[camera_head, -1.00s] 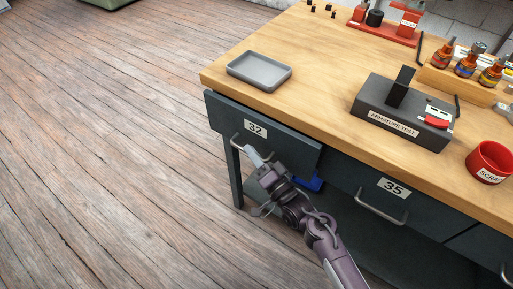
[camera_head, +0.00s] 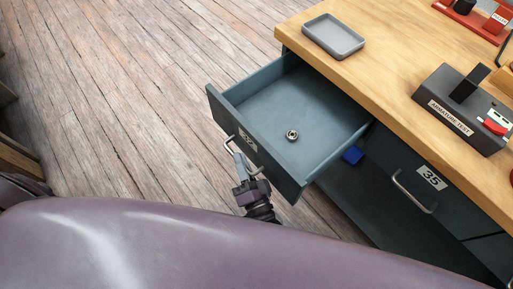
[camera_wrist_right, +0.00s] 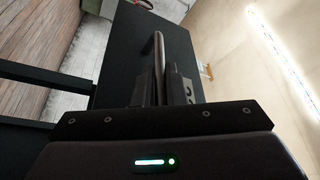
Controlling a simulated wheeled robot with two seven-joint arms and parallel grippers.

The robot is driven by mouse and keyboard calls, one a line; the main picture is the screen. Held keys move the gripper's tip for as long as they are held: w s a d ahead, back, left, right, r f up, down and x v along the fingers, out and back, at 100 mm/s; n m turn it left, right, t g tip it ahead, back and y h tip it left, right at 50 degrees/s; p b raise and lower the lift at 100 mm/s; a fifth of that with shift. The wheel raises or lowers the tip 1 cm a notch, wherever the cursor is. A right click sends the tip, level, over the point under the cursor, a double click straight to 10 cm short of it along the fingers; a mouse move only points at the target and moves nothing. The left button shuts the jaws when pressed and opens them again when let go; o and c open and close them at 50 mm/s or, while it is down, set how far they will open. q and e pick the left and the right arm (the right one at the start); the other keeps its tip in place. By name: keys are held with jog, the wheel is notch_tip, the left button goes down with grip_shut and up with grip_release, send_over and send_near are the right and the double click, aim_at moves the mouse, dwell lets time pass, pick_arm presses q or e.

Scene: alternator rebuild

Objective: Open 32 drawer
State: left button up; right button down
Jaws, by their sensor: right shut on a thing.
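The 32 drawer (camera_head: 262,165) is pulled well out of the workbench in the head view. Its dark front carries a 32 label, seen at a steep angle. A small round metal part (camera_head: 292,134) lies on the drawer's bare floor. My right gripper (camera_head: 238,155) is shut on the drawer's bar handle (camera_head: 231,146). In the right wrist view the handle (camera_wrist_right: 158,55) runs between the gripper fingers (camera_wrist_right: 165,85), against the dark drawer front. My left gripper is not in view.
The 35 drawer (camera_head: 395,165) is shut, to the right. A grey tray (camera_head: 333,40) and a black armature test block (camera_head: 455,115) stand on the wooden benchtop (camera_head: 385,75). A blue thing (camera_head: 352,154) sits under the bench. The floor at left is clear.

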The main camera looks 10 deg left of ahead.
jog(key=shift+s+a, duration=0.45)
jog(key=shift+s, duration=0.2)
jog(key=c, duration=1.5)
grip_release()
jog(key=v, duration=0.7)
jog(key=shift+s+d, duration=0.25)
jog(key=shift+s, duration=0.1)
jog(key=shift+f, duration=0.1)
